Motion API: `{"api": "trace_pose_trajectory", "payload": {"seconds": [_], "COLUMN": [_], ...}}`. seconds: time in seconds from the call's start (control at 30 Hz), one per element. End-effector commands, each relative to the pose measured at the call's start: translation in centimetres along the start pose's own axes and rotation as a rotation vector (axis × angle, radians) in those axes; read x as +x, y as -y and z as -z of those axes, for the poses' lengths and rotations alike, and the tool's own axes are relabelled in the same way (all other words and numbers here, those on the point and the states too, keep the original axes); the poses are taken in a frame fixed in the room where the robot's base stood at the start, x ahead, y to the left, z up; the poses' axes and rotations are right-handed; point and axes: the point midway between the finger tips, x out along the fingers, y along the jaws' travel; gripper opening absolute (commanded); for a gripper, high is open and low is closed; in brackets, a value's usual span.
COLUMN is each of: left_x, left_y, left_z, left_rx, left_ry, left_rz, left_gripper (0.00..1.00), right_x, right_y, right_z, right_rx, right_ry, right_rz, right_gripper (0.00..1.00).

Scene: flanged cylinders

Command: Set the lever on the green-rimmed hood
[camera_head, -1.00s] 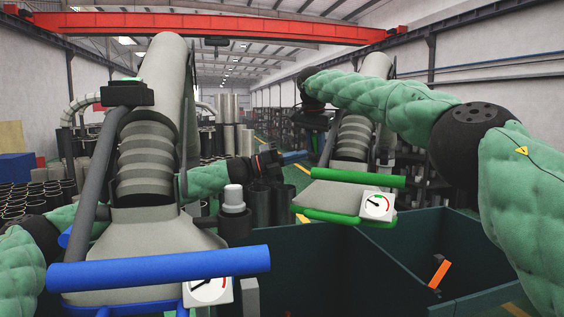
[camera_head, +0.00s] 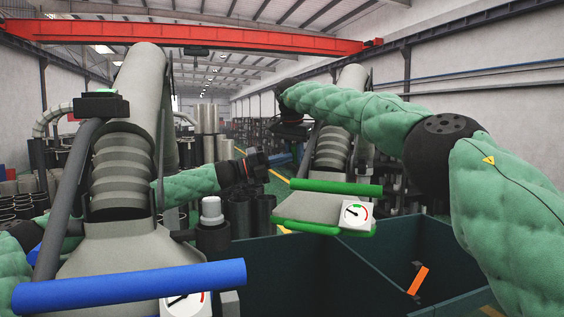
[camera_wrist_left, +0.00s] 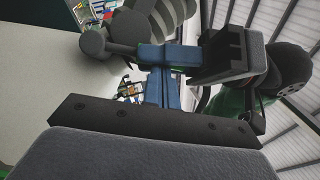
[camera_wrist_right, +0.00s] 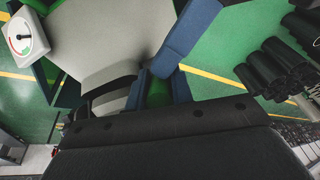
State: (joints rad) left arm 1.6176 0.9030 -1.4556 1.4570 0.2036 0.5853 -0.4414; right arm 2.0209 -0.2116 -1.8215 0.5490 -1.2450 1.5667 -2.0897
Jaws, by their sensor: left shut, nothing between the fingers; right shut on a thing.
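The green-rimmed hood (camera_head: 318,207) hangs right of centre in the head view, with a green bar across its front and a white gauge (camera_head: 356,214) at its right corner. My right arm reaches behind it; my right gripper (camera_wrist_right: 160,88) is shut on a green part (camera_wrist_right: 158,93), apparently the lever, mostly hidden by the fingers. The hood's grey surface (camera_wrist_right: 110,35) and gauge show in the right wrist view. My left gripper (camera_head: 279,158) is shut and empty between the two hoods; its blue fingers show in the left wrist view (camera_wrist_left: 156,88).
A blue-rimmed hood (camera_head: 130,270) with a blue bar and gauge fills the left front. A dark green bin (camera_head: 300,270) stands below, with an orange piece (camera_head: 418,281) at its right. Dark cylinders (camera_head: 250,212) stand behind.

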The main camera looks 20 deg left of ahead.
Motion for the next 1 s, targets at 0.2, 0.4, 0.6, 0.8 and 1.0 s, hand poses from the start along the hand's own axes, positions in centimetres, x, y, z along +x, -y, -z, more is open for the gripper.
{"api": "trace_pose_trajectory", "payload": {"seconds": [0.2, 0.4, 0.6, 0.8, 1.0], "left_x": [0.53, 0.53, 0.66, 0.73, 0.68], "left_y": [0.37, 0.50, 0.52, 0.52, 0.47], "left_z": [-0.78, -0.97, -0.85, -0.73, -0.66], "left_rx": [0.002, 0.003, 0.003, 0.003, 0.003], "left_ry": [0.007, 0.011, 0.009, 0.006, 0.004], "left_rz": [0.001, 0.001, 0.002, 0.003, 0.003], "left_gripper": [0.00, 0.00, 0.00, 0.00, 0.00], "right_x": [-0.09, -0.05, 0.09, 0.16, 0.13], "right_y": [0.43, 0.68, 0.80, 0.77, 0.66], "right_z": [-0.58, -0.94, -1.14, -1.12, -0.93], "right_rx": [-0.009, -0.014, -0.017, -0.017, -0.014], "right_ry": [0.004, 0.009, 0.012, 0.012, 0.010], "right_rz": [-0.001, -0.001, -0.001, -0.001, -0.001], "right_gripper": [0.00, 0.31, 0.44, 0.44, 0.44]}}
